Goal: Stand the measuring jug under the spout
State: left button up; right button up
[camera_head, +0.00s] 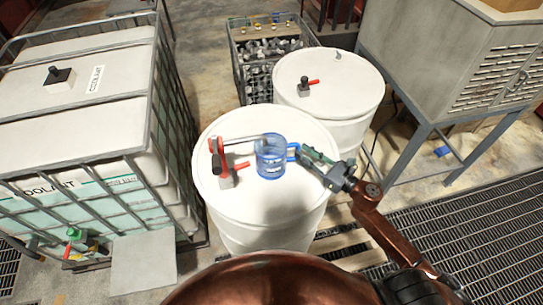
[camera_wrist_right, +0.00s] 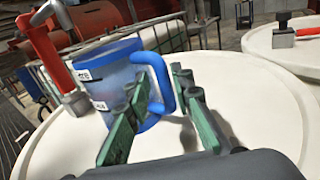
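The translucent blue measuring jug (camera_head: 270,160) stands upright on the white drum top (camera_head: 240,205), its blue handle toward the right. In the right wrist view the jug (camera_wrist_right: 118,72) has white labels and its handle (camera_wrist_right: 166,75) lies between the fingertips. My right gripper (camera_head: 313,163) is open at the handle, with a gap between its green fingers (camera_wrist_right: 168,85); contact cannot be told. A red-handled fitting (camera_head: 220,165) with a thin metal bar stands left of the jug. A tap with green and red parts (camera_head: 78,240) is low on the coolant tank. My left gripper is out of view.
The caged coolant tank (camera_head: 75,110) fills the left, with a grey plate (camera_head: 143,262) by its tap. A second white drum (camera_head: 330,75), a bottle crate (camera_head: 262,62) and a grey cabinet (camera_head: 455,65) stand behind. Floor grating (camera_head: 480,240) lies at right.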

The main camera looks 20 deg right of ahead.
jog(key=p+x, duration=0.1)
jog(key=x, duration=0.1)
jog(key=shift+w+r, duration=0.2)
jog(key=shift+w, duration=0.2)
jog(key=shift+x, duration=0.85)
jog(key=shift+a+f, duration=0.1)
jog(key=shift+f, duration=0.1)
jog(key=shift+s, duration=0.1)
grip_shut()
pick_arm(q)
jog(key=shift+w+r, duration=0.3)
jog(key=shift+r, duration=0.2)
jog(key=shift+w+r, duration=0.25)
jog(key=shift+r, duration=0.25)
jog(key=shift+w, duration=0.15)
